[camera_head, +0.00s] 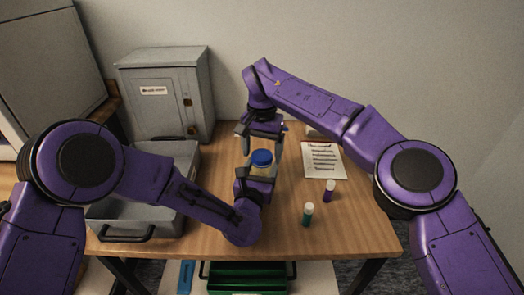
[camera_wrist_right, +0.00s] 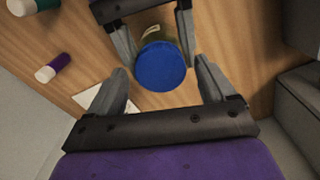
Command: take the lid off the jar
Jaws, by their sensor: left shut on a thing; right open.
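The jar (camera_head: 262,171) has a blue lid (camera_head: 261,157) on its top, and the lid also shows in the right wrist view (camera_wrist_right: 161,66). My left gripper (camera_head: 258,175) is shut on the jar's body from the near side; its fingers flank the jar body (camera_wrist_right: 152,34) in the right wrist view. My right gripper (camera_head: 262,142) is open on the far side of the jar. In the right wrist view its fingertips (camera_wrist_right: 161,68) stand apart on either side of the lid, with gaps visible. Part of the jar is hidden behind the left gripper.
A purple vial (camera_head: 329,191) and a green vial (camera_head: 307,215) with pale caps stand to the right. A printed sheet (camera_head: 323,160) lies behind them. A grey cabinet (camera_head: 165,98) and a grey open case (camera_head: 131,229) are at left. A green crate (camera_head: 246,279) sits below the table.

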